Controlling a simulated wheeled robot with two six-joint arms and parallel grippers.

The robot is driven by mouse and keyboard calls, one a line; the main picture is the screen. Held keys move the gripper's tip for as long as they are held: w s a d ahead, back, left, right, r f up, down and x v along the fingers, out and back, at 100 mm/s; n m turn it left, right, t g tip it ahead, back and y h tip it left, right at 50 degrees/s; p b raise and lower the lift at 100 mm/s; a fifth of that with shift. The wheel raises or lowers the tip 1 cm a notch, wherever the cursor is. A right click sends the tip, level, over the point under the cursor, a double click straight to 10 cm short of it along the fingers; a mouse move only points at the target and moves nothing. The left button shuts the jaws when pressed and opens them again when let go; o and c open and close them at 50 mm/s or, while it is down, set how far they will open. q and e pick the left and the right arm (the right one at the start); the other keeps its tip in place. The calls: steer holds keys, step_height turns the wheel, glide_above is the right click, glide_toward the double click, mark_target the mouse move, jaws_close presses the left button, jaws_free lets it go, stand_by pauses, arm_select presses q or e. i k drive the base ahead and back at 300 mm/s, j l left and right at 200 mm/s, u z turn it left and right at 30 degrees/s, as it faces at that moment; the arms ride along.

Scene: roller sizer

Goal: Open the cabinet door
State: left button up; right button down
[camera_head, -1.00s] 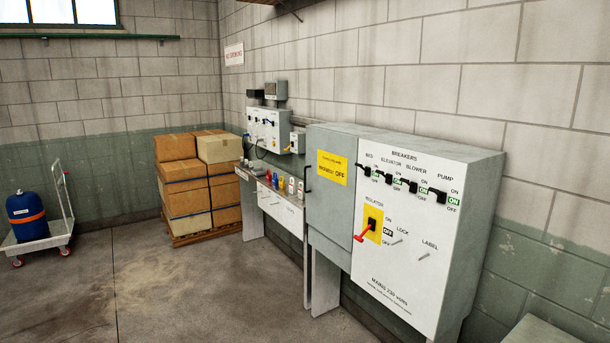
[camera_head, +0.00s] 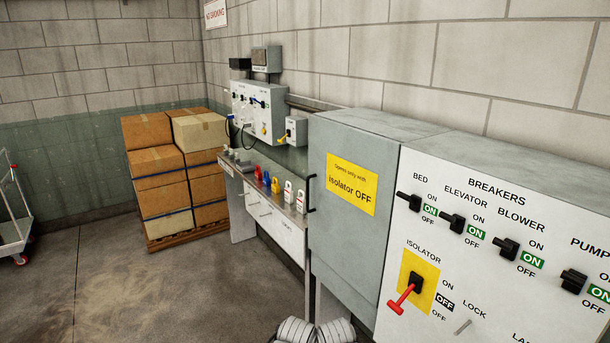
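The grey cabinet door (camera_head: 345,245) is shut, flush beside the white breaker panel (camera_head: 470,260). It bears a yellow sign (camera_head: 351,184) reading "Opens only with isolator OFF". A black bar handle (camera_head: 309,194) is at the door's left edge. On the panel, the red isolator handle (camera_head: 401,298) sticks out of a yellow plate, pointing down and left; the OFF label beside it is highlighted. Breaker switches, such as the bed switch (camera_head: 409,201), show green ON labels. Neither gripper is in view; only pale rounded parts, seemingly of my arm, show at the bottom edge.
Left of the cabinet is a bench (camera_head: 275,222) with padlocks and small items on top. A smaller control box (camera_head: 258,112) hangs above it. Stacked cardboard boxes (camera_head: 160,175) stand farther back, and a trolley (camera_head: 14,230) is at far left. The concrete floor between is clear.

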mark_target(351, 181)
steer(key=i+j, duration=0.1)
steer(key=i, duration=0.65)
steer(key=i+j, duration=0.1)
steer(key=i, duration=0.65)
